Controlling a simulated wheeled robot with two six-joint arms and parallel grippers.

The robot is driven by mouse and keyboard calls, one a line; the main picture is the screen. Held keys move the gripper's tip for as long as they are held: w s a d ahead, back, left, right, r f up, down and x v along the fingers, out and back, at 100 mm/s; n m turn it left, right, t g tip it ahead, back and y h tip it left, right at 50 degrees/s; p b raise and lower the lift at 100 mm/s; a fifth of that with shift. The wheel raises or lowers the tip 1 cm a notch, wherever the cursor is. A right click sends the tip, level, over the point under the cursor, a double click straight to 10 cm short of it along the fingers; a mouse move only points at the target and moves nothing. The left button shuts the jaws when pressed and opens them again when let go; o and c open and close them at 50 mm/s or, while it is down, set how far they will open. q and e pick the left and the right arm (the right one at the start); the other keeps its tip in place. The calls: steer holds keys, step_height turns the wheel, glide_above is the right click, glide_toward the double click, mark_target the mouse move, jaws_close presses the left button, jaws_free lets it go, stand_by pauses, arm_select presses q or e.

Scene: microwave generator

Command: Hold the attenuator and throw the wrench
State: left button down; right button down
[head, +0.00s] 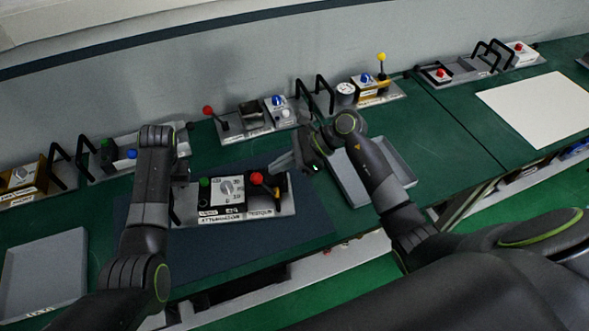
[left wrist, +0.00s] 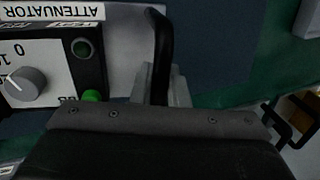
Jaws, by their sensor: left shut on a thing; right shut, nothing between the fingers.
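The attenuator unit (head: 228,190) lies on the dark blue mat, with a white dial face, a grey knob and green buttons. Its ATTENUATOR label (left wrist: 45,10) shows in the left wrist view. My left gripper (head: 180,180) is shut on the black handle (left wrist: 161,50) at the unit's end; the handle stands between its grey fingers. A lever with a red ball (head: 257,178) is at the unit's right end. No loose wrench shows, and I cannot tell whether this lever is the wrench. My right gripper (head: 281,164) is shut and empty just right of the red ball; contact is unclear.
The mat (head: 215,245) has free room in front of the unit. A grey tray (head: 395,165) is right of it, partly behind my right arm. Another tray (head: 45,270) is far left. Several panels with handles line the wall, including one with a red-ball lever (head: 208,111).

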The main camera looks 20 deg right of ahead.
arm_select(q)
steer(key=shift+a, duration=0.1)
arm_select(e)
steer(key=v, duration=1.2)
arm_select(q)
steer(key=c, duration=1.3)
jaws_free()
steer(key=shift+w, duration=0.1)
steer(key=r, duration=0.3)
steer(key=d+r, duration=0.1)
steer(key=r, duration=0.3)
steer(key=shift+d+r, duration=0.15)
steer(key=shift+d, duration=0.05)
steer(key=shift+d, duration=0.1)
